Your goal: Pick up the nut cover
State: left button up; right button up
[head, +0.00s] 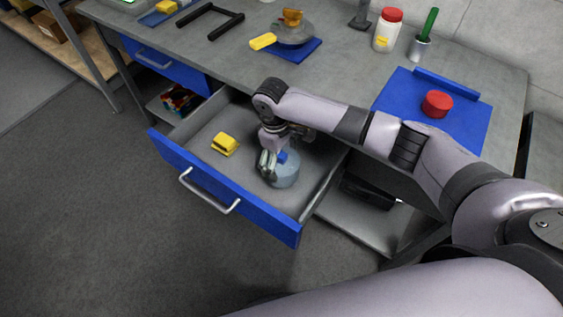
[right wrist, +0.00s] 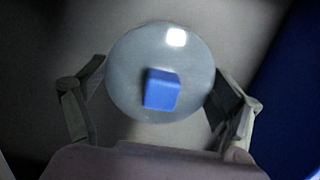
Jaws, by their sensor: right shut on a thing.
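A round, pale grey-blue piece with a blue block-shaped knob, which I take to be the nut cover (head: 286,175), is inside the open drawer. My right gripper (head: 275,164) reaches down into the drawer and is shut on it. In the right wrist view the round cover (right wrist: 135,60) sits between my two fingers (right wrist: 160,105), with its blue knob facing the camera. The gripper hides part of the cover in the head view. I cannot tell whether it touches the drawer floor. My left gripper is not in view.
The open drawer (head: 222,184) has a blue front with a handle. A yellow block (head: 225,144) lies in it, left of my gripper. The workbench (head: 335,65) above holds a blue mat (head: 395,100) with a red round piece (head: 437,104), a red-lidded jar (head: 388,30) and a grey disc (head: 293,34).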

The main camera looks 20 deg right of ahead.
jog(key=c, duration=0.4)
